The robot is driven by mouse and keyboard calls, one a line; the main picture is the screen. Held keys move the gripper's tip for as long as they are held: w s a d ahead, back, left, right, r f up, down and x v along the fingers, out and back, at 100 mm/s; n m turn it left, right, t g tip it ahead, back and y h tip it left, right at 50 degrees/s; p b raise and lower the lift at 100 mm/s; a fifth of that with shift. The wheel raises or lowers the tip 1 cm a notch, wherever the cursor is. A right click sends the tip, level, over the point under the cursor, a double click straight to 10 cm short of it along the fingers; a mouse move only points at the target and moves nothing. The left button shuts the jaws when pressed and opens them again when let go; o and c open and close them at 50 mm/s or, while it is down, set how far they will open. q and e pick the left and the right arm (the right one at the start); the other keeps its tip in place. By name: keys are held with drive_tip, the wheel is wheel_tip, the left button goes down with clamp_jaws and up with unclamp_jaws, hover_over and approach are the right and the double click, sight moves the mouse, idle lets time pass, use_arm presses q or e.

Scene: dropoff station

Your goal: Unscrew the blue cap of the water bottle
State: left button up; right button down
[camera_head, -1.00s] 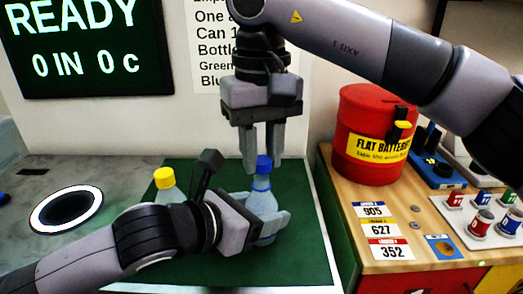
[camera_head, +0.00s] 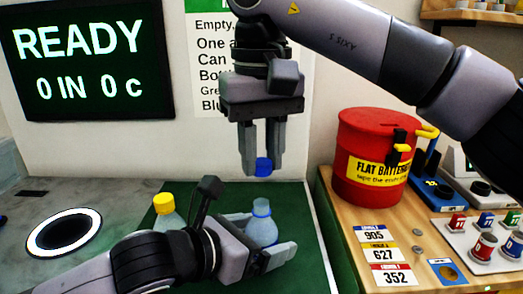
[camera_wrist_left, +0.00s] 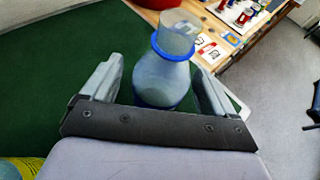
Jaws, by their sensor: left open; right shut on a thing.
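The water bottle (camera_head: 262,230) is clear bluish and stands upright on the green mat (camera_head: 308,250). Its neck is uncapped, with a blue ring below the mouth; this also shows in the left wrist view (camera_wrist_left: 160,80). The blue cap (camera_head: 263,168) is between the fingertips of my right gripper (camera_head: 262,160), which is shut on it directly above the bottle, with a clear gap below the cap. My left gripper (camera_head: 265,238) is open, its fingers on either side of the bottle, with gaps visible in the left wrist view (camera_wrist_left: 158,88).
A yellow-capped bottle (camera_head: 168,212) stands left, behind my left arm. A grey counter with a round white-rimmed hole (camera_head: 64,232) is further left. At right, a wooden counter (camera_head: 345,220) holds a red battery drum (camera_head: 370,155), number cards and small cans.

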use_arm(q)
drive_tip(key=b+v, duration=0.1)
drive_tip(key=v, duration=0.8)
drive_tip(key=shift+a+f+b, duration=0.1)
drive_tip(key=shift+b, duration=0.2)
use_arm(e)
drive_tip(key=shift+f, duration=0.85)
drive_tip(key=shift+r+p, duration=1.6)
drive_tip(key=shift+r, duration=0.05)
use_arm(q)
drive_tip(key=v, duration=0.3)
